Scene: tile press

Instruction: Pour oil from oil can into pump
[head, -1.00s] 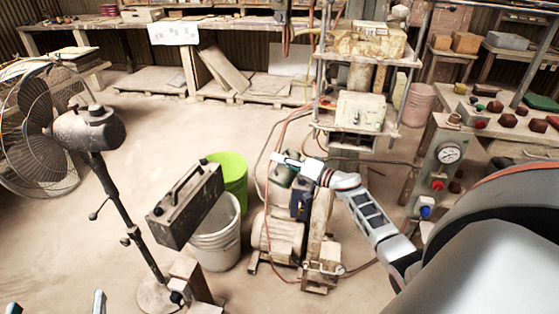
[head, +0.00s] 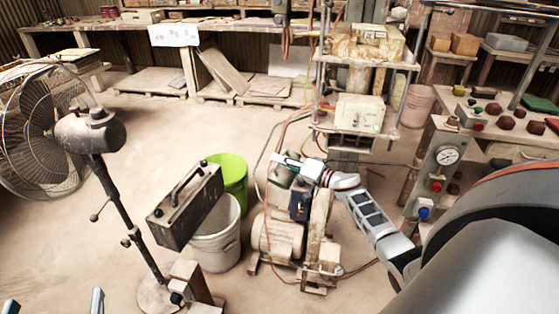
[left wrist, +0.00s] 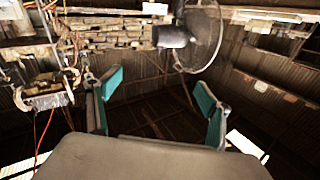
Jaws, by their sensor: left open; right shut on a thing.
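My right gripper (head: 290,161) is shut on the oil can (head: 279,177), a small grey-green can. It holds the can above the pump unit, and the can looks tilted. The pump (head: 300,206) has a dark blue box beside a dusty beige motor (head: 279,236), below and slightly right of the can. I cannot make out the can's spout, the pump's opening or any oil stream. My left gripper (head: 54,306) is open at the bottom left, away from the can. In the left wrist view its teal-padded fingers (left wrist: 155,98) stand apart with nothing between them.
A fan (head: 90,130) stands at the left. The press frame (head: 360,112) rises behind the pump. Hoses hang nearby.

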